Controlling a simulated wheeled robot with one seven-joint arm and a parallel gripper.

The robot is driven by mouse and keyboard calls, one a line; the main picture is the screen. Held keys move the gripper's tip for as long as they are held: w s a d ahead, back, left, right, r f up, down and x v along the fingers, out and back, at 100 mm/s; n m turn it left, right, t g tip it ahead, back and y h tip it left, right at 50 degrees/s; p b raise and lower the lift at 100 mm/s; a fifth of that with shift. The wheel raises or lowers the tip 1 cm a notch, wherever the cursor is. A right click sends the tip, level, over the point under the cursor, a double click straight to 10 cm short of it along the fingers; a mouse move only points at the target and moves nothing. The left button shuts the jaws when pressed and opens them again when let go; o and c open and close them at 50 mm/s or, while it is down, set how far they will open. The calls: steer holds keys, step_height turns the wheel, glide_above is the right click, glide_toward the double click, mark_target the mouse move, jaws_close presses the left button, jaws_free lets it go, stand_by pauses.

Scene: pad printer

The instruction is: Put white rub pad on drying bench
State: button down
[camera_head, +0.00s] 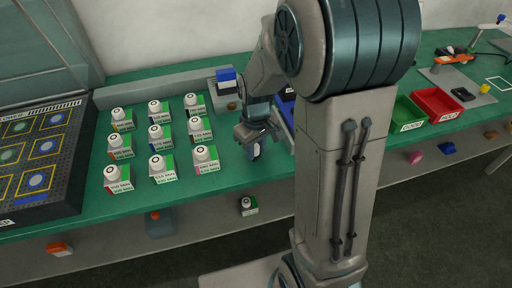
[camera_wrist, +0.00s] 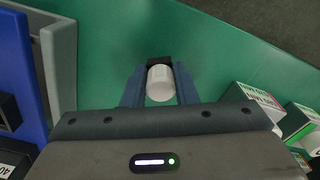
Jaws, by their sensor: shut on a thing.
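My gripper (camera_head: 255,136) is low over the front part of the green bench, to the right of the rows of bottles. In the wrist view my gripper (camera_wrist: 160,88) is shut on a short white cylinder (camera_wrist: 160,84), which looks like the white rub pad; a dark block sits at its far end. In the head view only a small pale part of it shows under the fingers. I cannot tell whether it touches the bench top. I cannot tell which surface is the drying bench.
Several white-capped bottles on labelled boxes (camera_head: 161,169) stand in rows left of my gripper. A dark tray with yellow squares (camera_head: 40,150) lies at far left. Green (camera_head: 406,115) and red (camera_head: 438,104) bins stand to the right, behind my arm. Green surface (camera_head: 225,172) shows beside the gripper.

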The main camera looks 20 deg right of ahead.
mark_target(256, 147)
steer(key=shift+f, duration=0.15)
steer(key=c, duration=1)
jaws_free()
step_height(256, 147, up, 12)
steer(key=p, duration=0.1)
steer(key=shift+s+a+r+m+t, duration=0.15)
steer(key=shift+s+m+t, duration=0.5)
steer(key=shift+s, duration=1.6)
steer(key=shift+s+d+r+m+t, duration=0.15)
steer(key=shift+s+m, duration=0.85)
steer(key=shift+s, duration=1.3)
steer(key=shift+s+a+r+m+t, duration=0.1)
steer(key=shift+s+m+t, duration=0.6)
steer(key=shift+s, duration=1.55)
